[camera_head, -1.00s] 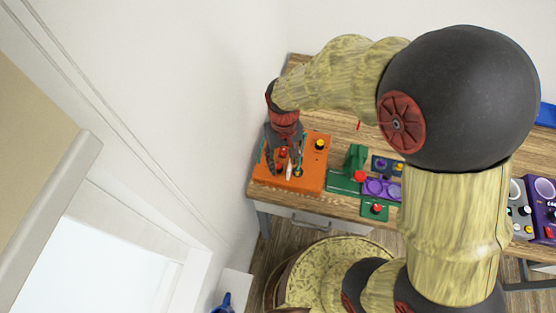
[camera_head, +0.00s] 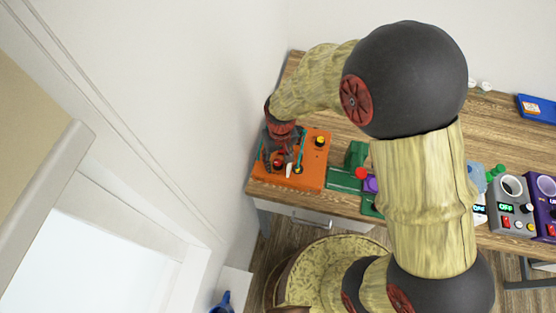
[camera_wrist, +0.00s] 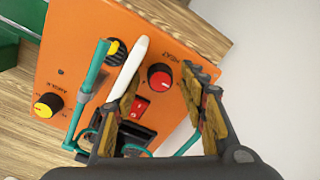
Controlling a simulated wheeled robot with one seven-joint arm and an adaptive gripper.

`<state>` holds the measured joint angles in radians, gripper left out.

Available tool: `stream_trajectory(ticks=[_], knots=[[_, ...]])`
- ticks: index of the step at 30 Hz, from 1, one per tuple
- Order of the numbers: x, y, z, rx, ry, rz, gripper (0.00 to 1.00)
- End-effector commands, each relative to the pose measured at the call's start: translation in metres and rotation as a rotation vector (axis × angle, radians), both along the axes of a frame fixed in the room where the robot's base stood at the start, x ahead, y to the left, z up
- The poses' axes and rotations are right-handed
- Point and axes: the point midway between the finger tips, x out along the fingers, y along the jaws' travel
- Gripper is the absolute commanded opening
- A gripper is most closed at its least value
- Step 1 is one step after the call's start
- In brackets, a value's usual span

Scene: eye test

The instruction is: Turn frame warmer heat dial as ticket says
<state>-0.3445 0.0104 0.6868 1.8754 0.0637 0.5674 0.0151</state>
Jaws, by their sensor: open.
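The frame warmer appears to be the orange box (camera_head: 312,165) at the table's left end; it fills much of the wrist view (camera_wrist: 75,40). Its red dial (camera_wrist: 160,77) has a white pointer mark and printed letters beside it that look like HEAT. A yellow-capped knob (camera_wrist: 47,105), a second yellow and black knob (camera_wrist: 115,52) and a red rocker switch (camera_wrist: 139,107) share the panel. My gripper (camera_wrist: 166,88) is open over the panel, with the red dial showing between its fingers; contact cannot be told. No ticket is readable.
A white upright piece (camera_wrist: 130,65) and a teal rod (camera_wrist: 88,95) stand close to the left finger. A green device (camera_head: 345,179), a grey unit (camera_head: 515,220) and a purple unit (camera_head: 541,192) lie to the right. The wall is close on the left.

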Motion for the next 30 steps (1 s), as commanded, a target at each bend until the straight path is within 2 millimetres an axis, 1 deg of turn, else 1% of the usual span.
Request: stream_trajectory(ticks=[3,25,30], knots=[[0.0001,0.0000,0.0003,0.000,0.000,0.000,0.41],[0.0000,-0.0001,0.0005,0.000,0.000,0.000,0.00],[0.0000,-0.0001,0.0005,0.000,0.000,-0.005,0.00]])
